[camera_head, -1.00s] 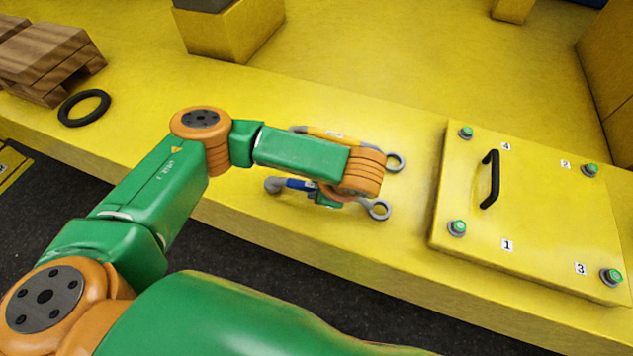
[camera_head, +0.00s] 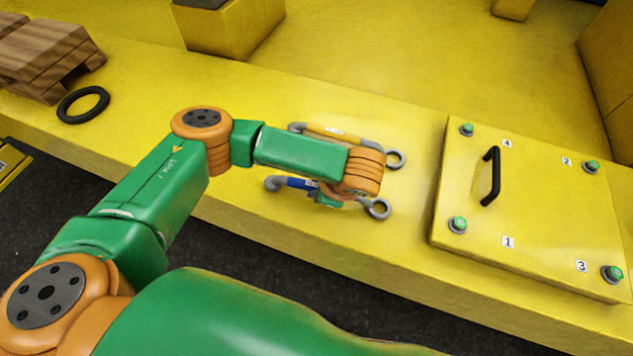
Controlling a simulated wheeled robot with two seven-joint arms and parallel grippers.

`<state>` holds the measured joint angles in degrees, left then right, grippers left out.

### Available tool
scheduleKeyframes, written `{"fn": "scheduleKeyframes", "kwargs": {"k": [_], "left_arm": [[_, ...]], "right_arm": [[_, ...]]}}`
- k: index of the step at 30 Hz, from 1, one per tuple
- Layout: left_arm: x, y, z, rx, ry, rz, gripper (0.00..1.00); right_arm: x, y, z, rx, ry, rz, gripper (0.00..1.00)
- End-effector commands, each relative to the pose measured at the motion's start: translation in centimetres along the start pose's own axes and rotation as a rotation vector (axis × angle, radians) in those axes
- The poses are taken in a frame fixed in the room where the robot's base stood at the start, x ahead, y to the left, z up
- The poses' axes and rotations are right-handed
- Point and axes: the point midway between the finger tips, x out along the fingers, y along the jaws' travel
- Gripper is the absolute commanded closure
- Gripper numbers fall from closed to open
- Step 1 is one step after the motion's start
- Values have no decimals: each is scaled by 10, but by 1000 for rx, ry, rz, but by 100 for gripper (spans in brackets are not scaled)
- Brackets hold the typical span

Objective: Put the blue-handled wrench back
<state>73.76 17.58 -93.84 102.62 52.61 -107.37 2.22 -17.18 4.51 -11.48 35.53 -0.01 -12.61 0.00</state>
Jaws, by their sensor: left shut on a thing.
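The blue-handled wrench (camera_head: 298,183) lies along the yellow ledge, its grey open end to the left and its ring end to the right. Part of its handle is hidden under my left wrist. My left gripper (camera_head: 328,201) points down at the wrench's middle and is shut on its handle; the fingertips are mostly hidden by the wrist. The wrench is at or very close to the ledge surface; I cannot tell if it touches. A yellow-handled wrench (camera_head: 328,133) lies just behind it, partly covered by my forearm. My right gripper is not in view.
A yellow cover plate (camera_head: 530,215) with a black handle (camera_head: 491,177) and numbered green-topped bolts is at the right. A black ring (camera_head: 83,105) and wooden blocks (camera_head: 45,60) are at the far left. The ledge between ring and wrenches is largely clear.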

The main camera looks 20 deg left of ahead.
Motion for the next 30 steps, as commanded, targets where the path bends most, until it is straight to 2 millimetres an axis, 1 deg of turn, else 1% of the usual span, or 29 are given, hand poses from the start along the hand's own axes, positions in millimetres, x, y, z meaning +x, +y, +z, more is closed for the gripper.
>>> {"fn": "scheduleKeyframes", "kwargs": {"k": [4,5,6,8,9,16,18,20,21,24,26,27,30], "left_arm": [[3,1,-1,0,0,0,100],[2,1,-1,0,0,-1,68],[2,1,-1,0,0,0,57],[2,1,-1,0,0,0,41],[2,1,-1,0,0,0,38],[2,1,-1,0,0,1,38],[-1,1,-2,0,1,0,38],[-11,1,-2,1,3,-1,38],[-19,2,-2,2,3,-2,38],[-44,0,-1,2,3,-5,38],[-56,-1,-1,1,1,-6,38],[-62,-1,-1,1,1,-5,38],[-69,0,-1,1,0,-2,38]], "right_arm": [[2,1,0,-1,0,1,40],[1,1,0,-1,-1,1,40],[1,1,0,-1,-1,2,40],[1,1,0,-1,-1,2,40],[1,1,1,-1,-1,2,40],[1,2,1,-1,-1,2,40],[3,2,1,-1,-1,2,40],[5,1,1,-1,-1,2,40],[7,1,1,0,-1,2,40],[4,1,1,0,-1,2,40],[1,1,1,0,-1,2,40],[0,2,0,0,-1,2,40],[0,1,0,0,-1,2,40]]}}
